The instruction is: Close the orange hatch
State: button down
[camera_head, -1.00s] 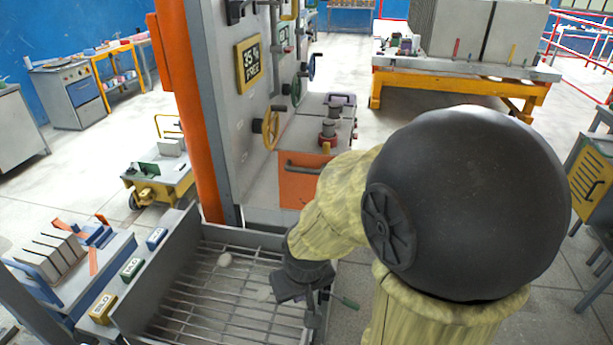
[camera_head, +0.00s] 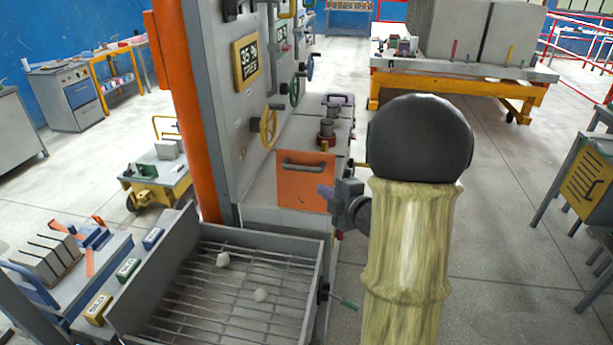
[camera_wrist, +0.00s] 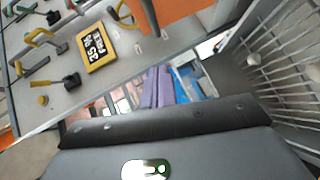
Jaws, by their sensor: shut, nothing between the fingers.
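The orange hatch (camera_head: 300,194) is an upright panel with a grey bar handle (camera_head: 305,164) near its top, at the front of the grey cabinet in the head view. My gripper (camera_head: 326,193) is shut and empty at the hatch's lower right edge, pointing left and covering a bit of that edge. Whether it touches the hatch is unclear. Its purple-grey fingers (camera_wrist: 157,88) lie together in the wrist view.
A grey trough with a slatted grate (camera_head: 225,300) and pale lumps lies below and left of my gripper. A yellow handwheel (camera_head: 268,127) and a display (camera_head: 247,55) are on the tall panel. An orange post (camera_head: 195,120) stands left.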

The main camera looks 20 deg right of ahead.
jog(key=shift+r, duration=0.1)
jog(key=shift+w, duration=0.1)
jog(key=p, duration=0.4)
send_near(297, 169)
jog(key=w+a, duration=0.2)
jog(key=a, duration=0.1)
jog(key=w, duration=0.1)
jog(key=w+d+p, duration=0.1)
jog(key=shift+w+d+f+p, duration=0.3)
jog(key=shift+f, duration=0.1)
jog(key=shift+w+d+f, duration=0.25)
jog(key=shift+w, duration=0.2)
